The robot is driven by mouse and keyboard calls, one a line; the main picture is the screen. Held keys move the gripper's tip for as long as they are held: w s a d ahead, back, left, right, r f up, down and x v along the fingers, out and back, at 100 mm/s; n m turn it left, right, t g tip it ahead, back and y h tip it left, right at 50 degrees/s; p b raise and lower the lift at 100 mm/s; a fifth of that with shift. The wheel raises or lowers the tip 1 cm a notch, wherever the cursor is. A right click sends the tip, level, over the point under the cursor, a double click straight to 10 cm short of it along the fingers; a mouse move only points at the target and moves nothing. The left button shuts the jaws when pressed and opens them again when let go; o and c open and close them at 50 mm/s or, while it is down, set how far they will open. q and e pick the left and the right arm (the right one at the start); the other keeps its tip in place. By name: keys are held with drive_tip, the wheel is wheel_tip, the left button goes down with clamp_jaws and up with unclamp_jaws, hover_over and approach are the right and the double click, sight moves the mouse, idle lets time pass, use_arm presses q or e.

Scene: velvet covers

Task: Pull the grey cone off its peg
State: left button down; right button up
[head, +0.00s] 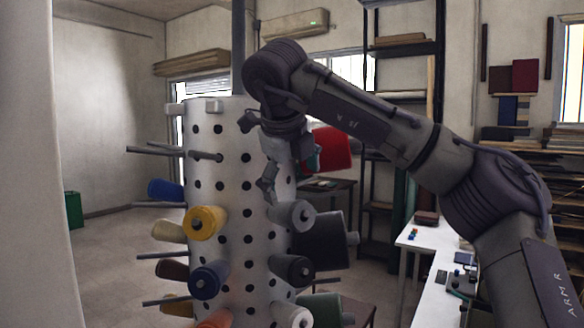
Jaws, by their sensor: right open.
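The grey cone (293,215) sits on a peg on the right part of the perforated white column, its round end facing me. My right gripper (257,150) is open and empty in front of the column, above and a little left of the grey cone. One finger points left and the other points down, its tip just above the cone and apart from it as far as I can tell. My left gripper is not in view.
Bare pegs (155,151) stick out left. A white table (425,255) stands right.

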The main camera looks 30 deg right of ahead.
sight(300, 208)
drive_tip(key=x, duration=0.4)
drive_tip(key=shift+w+d+p, duration=0.2)
drive_tip(key=shift+d+p, duration=0.15)
drive_tip(key=p+x, duration=0.1)
drive_tip(key=x, duration=0.4)
drive_tip(key=shift+f, duration=0.15)
drive_tip(key=shift+w+d+f+p, duration=0.25)
drive_tip(key=shift+w+f+p, duration=0.1)
drive_tip(key=shift+f, duration=0.4)
drive_tip(key=shift+c, duration=0.4)
drive_tip(key=c, duration=1.2)
use_arm(q)
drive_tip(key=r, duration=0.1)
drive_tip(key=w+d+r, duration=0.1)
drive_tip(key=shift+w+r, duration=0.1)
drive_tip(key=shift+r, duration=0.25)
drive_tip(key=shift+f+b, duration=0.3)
drive_tip(key=shift+b, duration=0.05)
use_arm(e)
drive_tip(key=shift+s+r, duration=0.25)
drive_tip(key=shift+s, duration=0.1)
